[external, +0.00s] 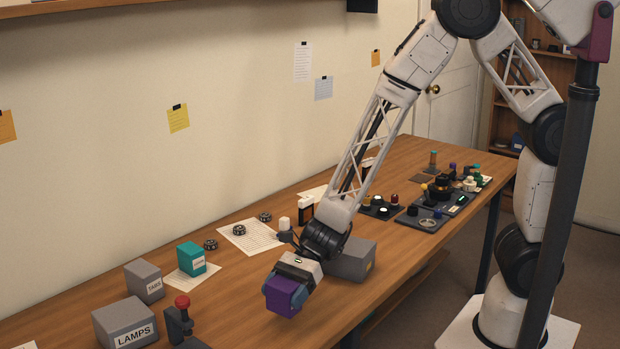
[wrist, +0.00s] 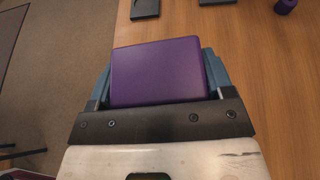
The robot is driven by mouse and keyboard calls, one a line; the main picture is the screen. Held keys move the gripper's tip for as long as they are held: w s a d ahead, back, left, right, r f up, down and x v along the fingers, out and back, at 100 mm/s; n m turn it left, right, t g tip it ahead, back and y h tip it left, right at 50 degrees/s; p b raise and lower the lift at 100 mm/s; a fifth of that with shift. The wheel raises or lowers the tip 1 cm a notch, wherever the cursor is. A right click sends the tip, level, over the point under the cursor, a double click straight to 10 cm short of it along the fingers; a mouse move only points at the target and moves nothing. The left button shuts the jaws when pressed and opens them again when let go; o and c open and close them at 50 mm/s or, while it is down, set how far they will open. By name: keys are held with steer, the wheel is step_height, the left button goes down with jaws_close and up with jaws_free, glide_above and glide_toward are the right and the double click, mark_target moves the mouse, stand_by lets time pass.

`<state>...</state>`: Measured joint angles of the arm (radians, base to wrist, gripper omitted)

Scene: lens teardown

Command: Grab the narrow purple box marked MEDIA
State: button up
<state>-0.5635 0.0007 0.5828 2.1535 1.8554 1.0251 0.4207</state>
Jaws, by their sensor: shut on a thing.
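A purple box (external: 282,297) is at the end of my arm in the external view, over the front part of the wooden table. It also fills the middle of the wrist view (wrist: 157,72). My gripper (external: 287,285) is shut on the purple box, with a blue finger on each side of it in the wrist view (wrist: 158,80). I cannot make out any marking on the faces that show. The box looks held above the table, but the exact gap is hard to tell.
On the table (external: 240,325), a grey LAMPS box (external: 125,322), a grey TABS box (external: 145,281), a teal box (external: 192,259) and a red-knobbed joystick (external: 182,320) stand to the left. A grey box (external: 352,260) is just behind my gripper. Control panels (external: 420,219) sit farther right.

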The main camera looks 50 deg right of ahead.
steer(key=shift+s+d+r, duration=0.15)
steer(key=shift+s+d, duration=0.9)
steer(key=shift+s+d+r, duration=0.1)
steer(key=shift+s+d, duration=0.95)
